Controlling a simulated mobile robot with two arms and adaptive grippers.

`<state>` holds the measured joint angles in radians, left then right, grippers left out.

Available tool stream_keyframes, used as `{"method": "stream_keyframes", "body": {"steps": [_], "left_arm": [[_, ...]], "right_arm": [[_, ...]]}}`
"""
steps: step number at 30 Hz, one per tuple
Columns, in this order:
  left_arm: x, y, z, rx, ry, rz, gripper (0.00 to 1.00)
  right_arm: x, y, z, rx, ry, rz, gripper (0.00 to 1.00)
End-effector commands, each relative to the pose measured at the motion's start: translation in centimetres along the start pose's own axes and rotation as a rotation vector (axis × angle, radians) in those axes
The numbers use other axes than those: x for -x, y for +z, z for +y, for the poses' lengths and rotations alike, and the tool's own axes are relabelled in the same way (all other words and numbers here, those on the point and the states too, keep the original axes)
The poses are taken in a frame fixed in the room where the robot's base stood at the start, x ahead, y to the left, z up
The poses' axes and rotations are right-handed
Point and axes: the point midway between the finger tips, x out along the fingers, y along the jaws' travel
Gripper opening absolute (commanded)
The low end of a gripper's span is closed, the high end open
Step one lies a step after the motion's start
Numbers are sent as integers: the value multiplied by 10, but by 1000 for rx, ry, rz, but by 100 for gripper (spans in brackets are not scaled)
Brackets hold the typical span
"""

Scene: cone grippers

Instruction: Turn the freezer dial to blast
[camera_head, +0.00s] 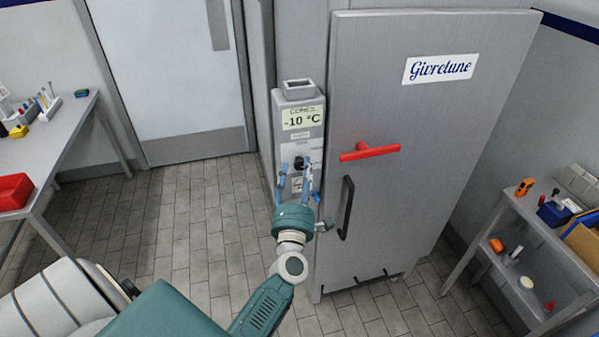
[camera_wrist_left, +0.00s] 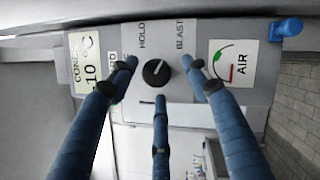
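The freezer dial (camera_wrist_left: 156,72) is a round black knob on a pale panel of the grey control box (camera_head: 298,97). In the left wrist view HOLD and BLAST are printed beside it, and a third label is partly covered by a finger. A pale mark shows on the knob; I cannot tell exactly which label it points at. My left gripper (camera_head: 294,172) is in front of the panel. In the left wrist view its blue fingers (camera_wrist_left: 160,75) are spread around the dial, with visible gaps to it. My right gripper is not in view.
The grey freezer door (camera_head: 420,130) has a red handle (camera_head: 370,151) and a black bar (camera_head: 346,208), close right of my gripper. An air gauge (camera_wrist_left: 232,66) and a blue knob (camera_wrist_left: 288,27) are on the box. Benches stand left (camera_head: 60,148) and right (camera_head: 497,215).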

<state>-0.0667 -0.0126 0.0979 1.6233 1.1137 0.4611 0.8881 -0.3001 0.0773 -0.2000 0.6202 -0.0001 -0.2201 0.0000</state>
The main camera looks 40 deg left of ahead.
Motion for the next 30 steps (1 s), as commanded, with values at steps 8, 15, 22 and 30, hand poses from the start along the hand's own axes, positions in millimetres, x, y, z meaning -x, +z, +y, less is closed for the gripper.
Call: {"method": "stream_keyframes", "body": {"steps": [8,15,22,30], "left_arm": [[1,2,2,2,3,-2,48],[35,1,0,1,0,-2,48],[85,0,0,2,-1,-1,48],[117,0,1,2,1,-1,48]], "right_arm": [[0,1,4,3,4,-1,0],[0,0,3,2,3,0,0],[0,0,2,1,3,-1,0],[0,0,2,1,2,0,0]]}}
